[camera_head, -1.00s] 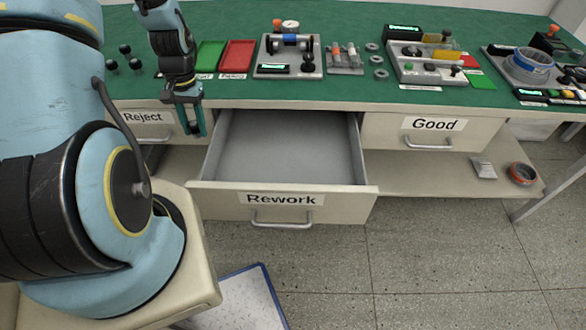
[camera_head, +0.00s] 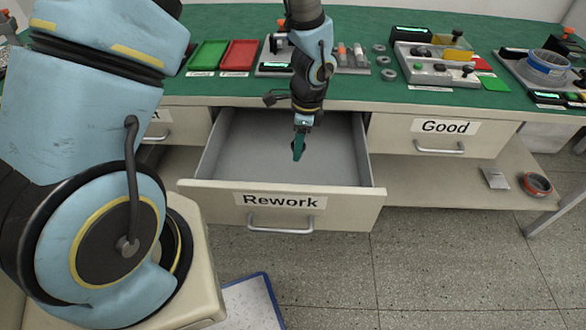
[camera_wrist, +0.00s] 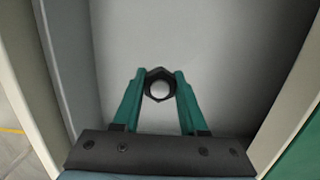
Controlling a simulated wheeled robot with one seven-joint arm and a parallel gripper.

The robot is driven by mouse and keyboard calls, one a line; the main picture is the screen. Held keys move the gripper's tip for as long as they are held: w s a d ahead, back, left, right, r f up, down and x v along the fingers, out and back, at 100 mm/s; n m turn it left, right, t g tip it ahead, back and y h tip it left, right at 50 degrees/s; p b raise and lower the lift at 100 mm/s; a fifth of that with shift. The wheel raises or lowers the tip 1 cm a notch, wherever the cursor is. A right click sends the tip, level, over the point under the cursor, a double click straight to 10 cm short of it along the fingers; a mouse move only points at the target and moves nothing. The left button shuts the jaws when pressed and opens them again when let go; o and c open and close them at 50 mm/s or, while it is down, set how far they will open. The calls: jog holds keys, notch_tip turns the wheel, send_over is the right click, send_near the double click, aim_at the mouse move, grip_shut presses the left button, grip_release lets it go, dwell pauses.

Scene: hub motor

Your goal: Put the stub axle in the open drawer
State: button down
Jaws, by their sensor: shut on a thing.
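My gripper (camera_head: 299,150) hangs over the open drawer marked Rework (camera_head: 345,160), pointing down. In the wrist view its two green fingers (camera_wrist: 158,88) are shut on the stub axle (camera_wrist: 159,91). The axle shows end-on, with a dark six-sided rim and a pale round middle. In the head view I cannot make out the axle, as the fingers hide it. The drawer's grey floor lies bare below, with its walls on both sides in the wrist view. I cannot tell the height above the floor.
The drawer marked Good (camera_head: 440,135) is shut at the right. The green-topped bench (camera_head: 350,20) behind my arm carries a green tray (camera_head: 207,56), a red tray (camera_head: 240,55) and several fixtures. A lower shelf (camera_head: 430,185) holds a blue-and-orange ring (camera_head: 537,184).

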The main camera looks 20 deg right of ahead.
aim_at(295, 172)
jog(key=shift+f+p, duration=0.3)
jog(key=shift+f, duration=3.2)
jog(key=shift+f, duration=0.1)
jog(key=shift+c, duration=2.2)
grip_release()
jog(key=r, duration=0.8)
jog(key=d+r+b, duration=0.1)
jog(key=r, duration=0.3)
jog(key=shift+s+d+r, duration=0.1)
jog(key=shift+s, duration=0.2)
